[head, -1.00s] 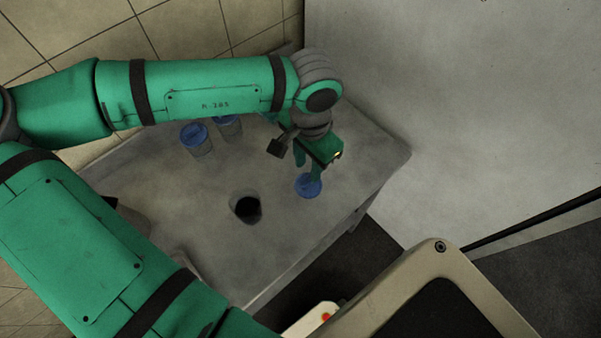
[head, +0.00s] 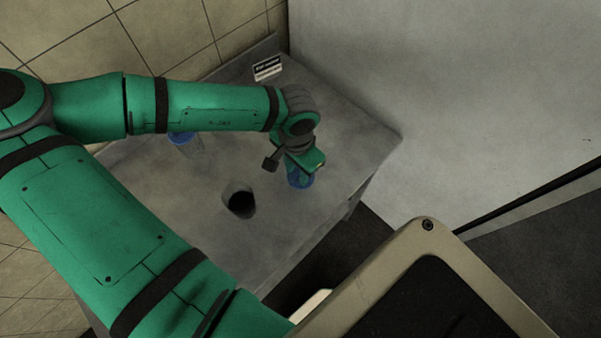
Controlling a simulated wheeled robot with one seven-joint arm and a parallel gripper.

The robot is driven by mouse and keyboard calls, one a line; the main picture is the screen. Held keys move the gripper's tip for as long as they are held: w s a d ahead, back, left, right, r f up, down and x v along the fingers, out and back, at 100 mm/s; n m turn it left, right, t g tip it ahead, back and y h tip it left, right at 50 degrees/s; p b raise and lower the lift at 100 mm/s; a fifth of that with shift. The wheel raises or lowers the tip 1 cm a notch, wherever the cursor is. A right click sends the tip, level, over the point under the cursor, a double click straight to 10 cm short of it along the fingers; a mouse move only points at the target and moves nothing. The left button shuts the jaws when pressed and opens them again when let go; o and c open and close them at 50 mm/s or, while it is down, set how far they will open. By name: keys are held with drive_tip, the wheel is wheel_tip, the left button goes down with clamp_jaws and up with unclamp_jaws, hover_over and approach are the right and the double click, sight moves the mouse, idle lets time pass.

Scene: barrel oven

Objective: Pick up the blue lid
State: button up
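The blue lid (head: 292,182) is on the grey table near its right front edge. My gripper (head: 303,178) points down over it, and the green gripper body and fingers cover part of the lid. The fingertips overlap the lid in this view. I cannot tell whether the fingers are apart or closed on it, or whether the lid is touching the table.
A clear jar with a blue top (head: 183,138) stands at the back left of the grey table (head: 215,235), partly behind my arm. A dark round cup or opening (head: 240,203) is left of the gripper. A small sign (head: 267,68) stands at the back. A pale wall (head: 450,90) is on the right.

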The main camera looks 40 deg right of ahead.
clamp_jaws()
drive_tip(key=shift+s+r, duration=0.1)
drive_tip(key=shift+s, duration=0.05)
